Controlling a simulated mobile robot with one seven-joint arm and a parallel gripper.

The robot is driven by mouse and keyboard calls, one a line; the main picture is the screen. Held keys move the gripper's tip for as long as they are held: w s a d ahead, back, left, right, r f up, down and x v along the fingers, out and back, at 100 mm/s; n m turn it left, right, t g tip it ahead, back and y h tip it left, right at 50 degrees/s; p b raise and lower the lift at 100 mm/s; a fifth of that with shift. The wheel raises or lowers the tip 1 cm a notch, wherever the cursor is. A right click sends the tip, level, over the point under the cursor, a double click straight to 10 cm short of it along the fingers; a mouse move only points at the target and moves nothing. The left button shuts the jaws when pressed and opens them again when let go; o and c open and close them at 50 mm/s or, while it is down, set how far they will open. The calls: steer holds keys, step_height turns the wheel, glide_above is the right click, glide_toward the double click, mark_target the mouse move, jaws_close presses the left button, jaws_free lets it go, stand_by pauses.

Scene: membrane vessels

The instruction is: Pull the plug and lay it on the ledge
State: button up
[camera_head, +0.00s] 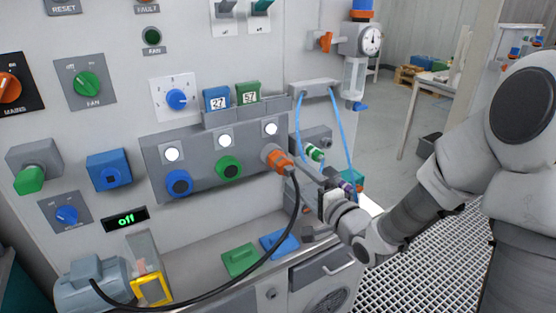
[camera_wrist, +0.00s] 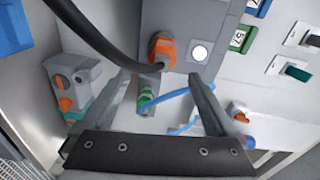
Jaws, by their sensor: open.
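The orange plug (camera_head: 280,160) sits in the right-hand socket of the grey socket panel (camera_head: 205,145), with a black cable (camera_head: 292,225) hanging from it. The plug also shows in the wrist view (camera_wrist: 162,48), ahead of the fingers, with the cable running to the upper left. My gripper (camera_head: 312,178) is open, its fingers just right of the plug. In the wrist view my gripper (camera_wrist: 165,85) has its two fingers spread, with nothing held between them. The ledge (camera_head: 225,285) runs along the bottom of the panel wall, with a green block and a blue block on it.
A blue socket (camera_head: 180,184) and a green socket (camera_head: 229,168) are left of the plug. Blue tubes (camera_head: 347,130) and a green fitting (camera_head: 315,152) are close to my gripper. A motor (camera_head: 92,285) and yellow frame (camera_head: 151,289) stand at the ledge's left end.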

mark_target(292, 173)
steer(key=shift+s+a+m+y, duration=0.1)
steer(key=shift+a+m+y, duration=0.1)
steer(key=shift+m+y, duration=0.1)
steer(key=shift+a, duration=0.1)
steer(key=shift+b+x, duration=0.55)
steer(key=shift+x, duration=3.95)
jaws_close()
steer(key=shift+p+v, duration=0.4)
steer(key=shift+v, duration=2.65)
